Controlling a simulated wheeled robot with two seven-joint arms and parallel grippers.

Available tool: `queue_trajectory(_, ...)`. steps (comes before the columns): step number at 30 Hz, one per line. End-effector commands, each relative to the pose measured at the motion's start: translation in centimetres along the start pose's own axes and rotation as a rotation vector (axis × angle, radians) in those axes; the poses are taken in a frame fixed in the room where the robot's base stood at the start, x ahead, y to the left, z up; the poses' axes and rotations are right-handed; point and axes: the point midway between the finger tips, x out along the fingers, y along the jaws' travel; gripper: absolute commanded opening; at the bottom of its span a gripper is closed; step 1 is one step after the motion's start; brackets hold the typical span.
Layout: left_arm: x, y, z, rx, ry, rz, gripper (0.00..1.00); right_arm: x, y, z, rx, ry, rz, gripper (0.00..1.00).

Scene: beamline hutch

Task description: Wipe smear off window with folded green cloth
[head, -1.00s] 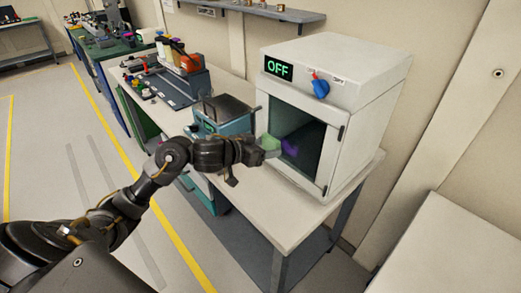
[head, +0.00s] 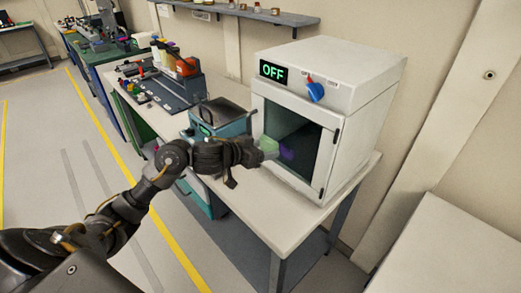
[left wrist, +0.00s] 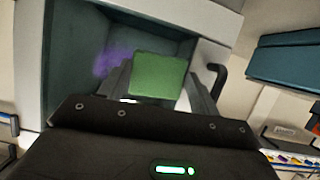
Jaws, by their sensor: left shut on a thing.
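The folded green cloth (head: 268,145) is held between the fingers of my left gripper (head: 262,154), which is shut on it. The cloth also shows in the left wrist view (left wrist: 158,76) as a flat green pad. The window (head: 300,150) is the dark pane in the front of a white cabinet (head: 370,75). A purple smear (head: 287,152) shows at the left part of the window, just right of the cloth. In the left wrist view the smear (left wrist: 106,63) is left of the cloth. I cannot tell whether the cloth touches the pane. My right gripper is not in view.
The cabinet has a display (head: 273,71) reading OFF and a blue-and-red knob (head: 315,90). A teal box (head: 218,117) with a dark lid stands left of it on the bench (head: 285,215). A dark tray (head: 165,88) with items lies farther back.

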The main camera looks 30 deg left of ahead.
Motion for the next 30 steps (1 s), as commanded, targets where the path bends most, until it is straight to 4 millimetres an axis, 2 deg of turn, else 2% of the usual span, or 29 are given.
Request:
queue_trajectory(14, 0.6, 0.2, -0.2, 0.0, -0.001, 0.001, 0.44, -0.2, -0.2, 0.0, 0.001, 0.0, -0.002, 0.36)
queue_trajectory(30, 0.6, 4.0, 0.1, 0.0, -0.001, 0.001, 0.44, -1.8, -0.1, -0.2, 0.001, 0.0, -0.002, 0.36)
